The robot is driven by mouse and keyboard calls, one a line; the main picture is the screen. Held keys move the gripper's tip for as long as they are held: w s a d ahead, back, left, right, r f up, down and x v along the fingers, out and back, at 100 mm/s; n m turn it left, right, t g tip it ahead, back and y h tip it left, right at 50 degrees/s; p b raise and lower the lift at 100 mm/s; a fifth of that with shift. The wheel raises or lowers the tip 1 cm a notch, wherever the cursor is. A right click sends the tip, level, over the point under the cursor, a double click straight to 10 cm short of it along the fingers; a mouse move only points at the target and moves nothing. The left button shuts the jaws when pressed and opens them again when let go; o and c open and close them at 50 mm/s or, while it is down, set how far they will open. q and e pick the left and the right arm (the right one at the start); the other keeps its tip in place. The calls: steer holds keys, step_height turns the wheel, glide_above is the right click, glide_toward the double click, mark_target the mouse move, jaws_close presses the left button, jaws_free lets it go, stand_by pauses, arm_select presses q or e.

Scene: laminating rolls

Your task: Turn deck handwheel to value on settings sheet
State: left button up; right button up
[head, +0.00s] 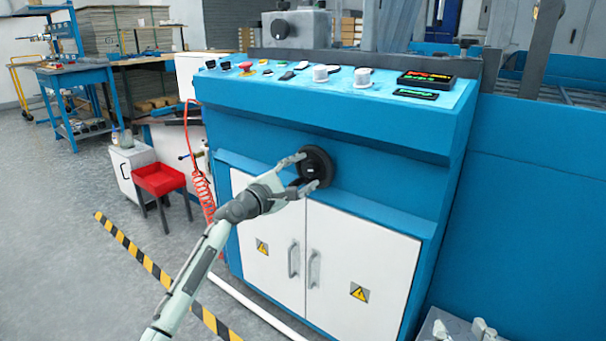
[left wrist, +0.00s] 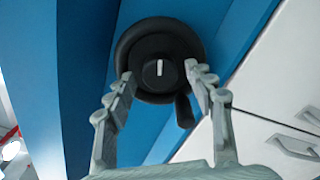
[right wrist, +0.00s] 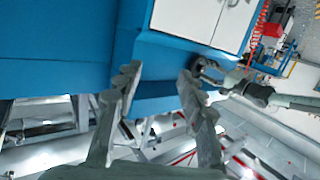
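The deck handwheel (head: 322,160) is a black round wheel on the blue front of the machine, above the white doors. In the left wrist view the wheel (left wrist: 133,47) shows a central hub with a short white mark, nearly upright, and a handle knob (left wrist: 185,112) at lower right. My left gripper (head: 302,174) is at the wheel, its fingers (left wrist: 161,78) apart on either side of the hub; contact cannot be told. My right gripper (right wrist: 157,75) is open and empty in its wrist view, facing the blue machine. I cannot make out a settings sheet.
The sloping blue panel above the wheel carries knobs, buttons, a red-lit display (head: 426,79) and a green-lit display (head: 416,95). Door handles (head: 313,268) stick out below. A red tray stand (head: 160,179) and a coiled red hose (head: 203,190) are at left.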

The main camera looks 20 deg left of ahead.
arm_select(q)
steer(key=c, duration=1)
steer(key=shift+m, duration=0.3)
arm_select(e)
steer(key=shift+r, duration=0.1)
arm_select(q)
steer(key=m+b, duration=0.2)
steer(key=m, duration=0.6)
steer(key=shift+m, duration=0.3)
steer(key=shift+m+b, duration=0.45)
steer(key=shift+m, duration=1.05)
arm_select(e)
steer(key=s+a+r+t+y, duration=0.1)
steer(key=r+t, duration=0.2)
steer(key=r, duration=0.2)
steer(key=s+a+r+t+y, duration=0.1)
steer(key=a+r+t+y, duration=0.1)
steer(key=r, duration=0.4)
steer(key=shift+s+a+r+t+y, duration=0.2)
steer(key=shift+t+y, duration=0.1)
steer(key=shift+t, duration=0.2)
steer(key=shift+r, duration=0.1)
